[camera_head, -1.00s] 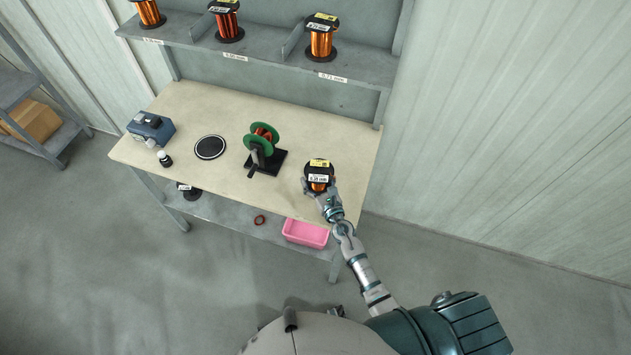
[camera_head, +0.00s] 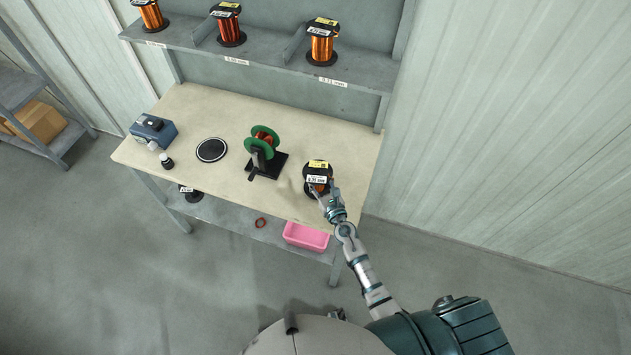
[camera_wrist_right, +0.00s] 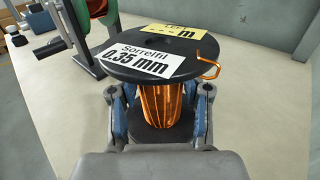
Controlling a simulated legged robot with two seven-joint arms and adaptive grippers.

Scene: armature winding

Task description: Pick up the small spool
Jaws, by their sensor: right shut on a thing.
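The small spool (camera_head: 317,172) stands upright at the right end of the workbench. In the right wrist view the small spool (camera_wrist_right: 150,57) has black flanges, copper wire, a white label reading 0.35 mm and a yellow label. My right gripper (camera_head: 322,190) is at its near side. In the right wrist view the fingers of my right gripper (camera_wrist_right: 160,115) are shut around the copper winding, below the top flange. The lower flange is partly hidden, and I cannot tell whether it touches the bench.
A green-flanged winder (camera_head: 264,148) stands left of the spool on the workbench (camera_head: 225,190). A black round pad (camera_head: 211,150) and a blue device (camera_head: 153,129) lie further left. Larger spools (camera_head: 322,45) stand on the shelf above. A pink bin (camera_head: 306,236) sits on the lower shelf.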

